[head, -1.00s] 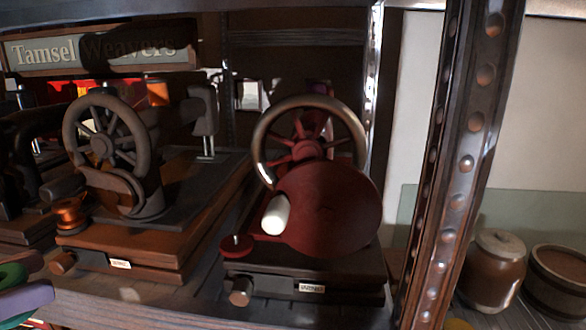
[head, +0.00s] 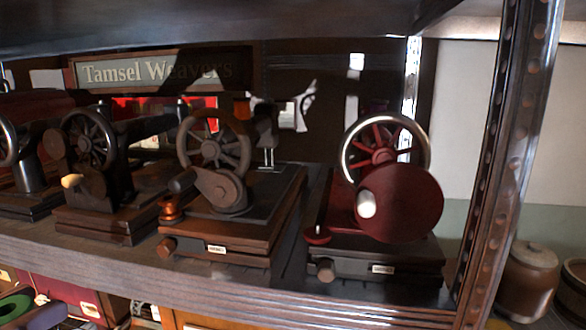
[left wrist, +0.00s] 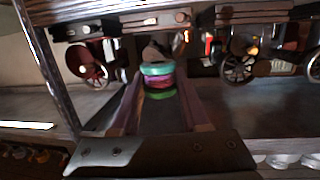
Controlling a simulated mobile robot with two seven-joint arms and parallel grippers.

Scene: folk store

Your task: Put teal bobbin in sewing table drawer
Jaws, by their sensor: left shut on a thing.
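My left gripper (left wrist: 160,84) is shut on a bobbin (left wrist: 158,69) with teal-green end discs and a pink middle. In the head view the bobbin (head: 14,305) shows only in part at the bottom left corner, beside a purple finger. It is held in front of and below the machine shelf. The sewing machines stand on wooden bases with small front drawers. One labelled drawer (head: 230,252) is under the brown machine, another (head: 365,268) under the red machine. Both look shut; which one is the sewing table drawer I cannot tell. My right gripper is not in view.
The wooden shelf (head: 250,292) has a front edge below the machines. A dark metal post (head: 508,160) rises at its right end, with brown jars (head: 528,280) beyond it. A red box (head: 65,295) and other goods sit below the shelf. An upper shelf (head: 230,25) hangs overhead.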

